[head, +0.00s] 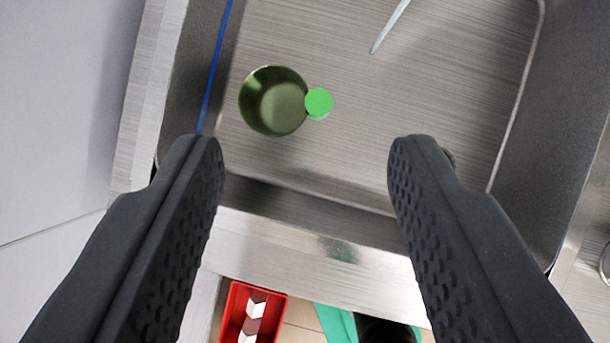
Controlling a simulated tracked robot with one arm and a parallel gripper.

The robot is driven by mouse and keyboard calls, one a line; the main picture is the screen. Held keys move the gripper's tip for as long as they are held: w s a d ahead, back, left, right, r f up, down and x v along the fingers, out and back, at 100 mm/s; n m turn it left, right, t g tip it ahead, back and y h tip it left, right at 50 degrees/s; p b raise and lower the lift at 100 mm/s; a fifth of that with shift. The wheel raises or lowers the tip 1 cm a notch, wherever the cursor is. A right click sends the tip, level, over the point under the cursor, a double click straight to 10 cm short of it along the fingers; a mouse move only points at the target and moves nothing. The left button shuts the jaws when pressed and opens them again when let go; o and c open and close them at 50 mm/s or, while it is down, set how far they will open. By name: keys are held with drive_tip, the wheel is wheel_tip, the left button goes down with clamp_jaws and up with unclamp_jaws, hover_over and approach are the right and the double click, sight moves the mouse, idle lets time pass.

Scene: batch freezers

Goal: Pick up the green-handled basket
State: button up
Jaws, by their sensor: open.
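The green-handled basket (275,101) is a small round greenish metal cup seen from above. Its handle shows as a bright green disc (319,102) on the cup's right side. It stands on the floor of a steel basin (430,100), towards the basin's left side. My gripper (307,165) is open and empty. Its two dark textured fingers sit wide apart in the lower half of the head view. The basket lies beyond the fingertips, left of the middle of the gap. The fingers appear apart from it.
A thin light rod (390,26) lies in the basin at the top. A blue line (214,68) runs along the left wall. The basin's front rim (300,255) crosses below the basket. A red container (233,310) with white pieces stands below. A dark object is partly hidden behind the right finger.

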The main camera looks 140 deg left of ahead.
drive_tip(key=g, duration=0.2)
approach(321, 116)
drive_tip(key=shift+m, duration=0.3)
drive_tip(key=x, duration=0.8)
drive_tip(key=shift+f+b, duration=0.2)
drive_tip(key=shift+b, duration=0.15)
drive_tip(key=shift+x, duration=2.75)
drive_tip(key=shift+a, duration=0.1)
clamp_jaws()
